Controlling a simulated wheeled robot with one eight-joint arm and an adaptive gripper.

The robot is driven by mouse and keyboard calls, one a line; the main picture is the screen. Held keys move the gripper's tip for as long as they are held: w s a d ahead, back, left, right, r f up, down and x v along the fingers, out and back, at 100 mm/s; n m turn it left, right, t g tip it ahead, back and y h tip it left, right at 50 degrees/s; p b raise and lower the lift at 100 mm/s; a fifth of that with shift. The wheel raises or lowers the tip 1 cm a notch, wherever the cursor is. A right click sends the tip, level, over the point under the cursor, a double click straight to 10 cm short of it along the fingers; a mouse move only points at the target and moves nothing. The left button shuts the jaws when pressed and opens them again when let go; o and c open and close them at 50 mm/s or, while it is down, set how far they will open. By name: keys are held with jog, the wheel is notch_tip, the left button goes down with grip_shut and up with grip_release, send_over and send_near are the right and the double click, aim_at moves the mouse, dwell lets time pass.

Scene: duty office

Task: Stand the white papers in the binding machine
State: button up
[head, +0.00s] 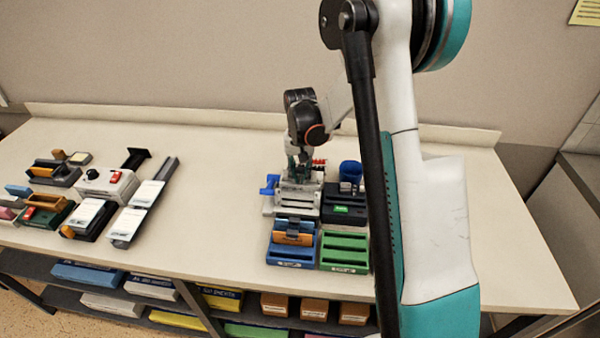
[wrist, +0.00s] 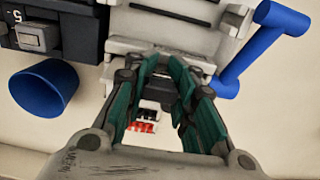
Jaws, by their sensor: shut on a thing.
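The binding machine (head: 291,206) is a pale grey-white device with a blue lever (head: 269,185) on its left, standing on the table right of the middle. The lever is at the upper right in the wrist view (wrist: 262,45). My gripper (head: 300,180) is directly over the machine, pointing down. In the wrist view, my gripper (wrist: 168,62) has its green-padded fingers closed at the machine's slotted top. It is shut on the white papers, which are mostly hidden; only a pale edge shows at the fingertips. I cannot tell how deep they sit.
A black device (head: 345,208) and a blue cup (head: 350,172) stand close on the right. A blue rack (head: 292,258) holding orange pieces and a green rack (head: 344,252) are in front. Small red items (wrist: 140,127) are behind. Several office devices sit at left; the table between is clear.

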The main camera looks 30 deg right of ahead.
dwell(0.4)
jog(key=o, duration=1.1)
jog(key=shift+o, duration=0.2)
jog(key=shift+r, duration=0.15)
jog(key=shift+r+p, duration=2.4)
jog(key=shift+r, duration=2)
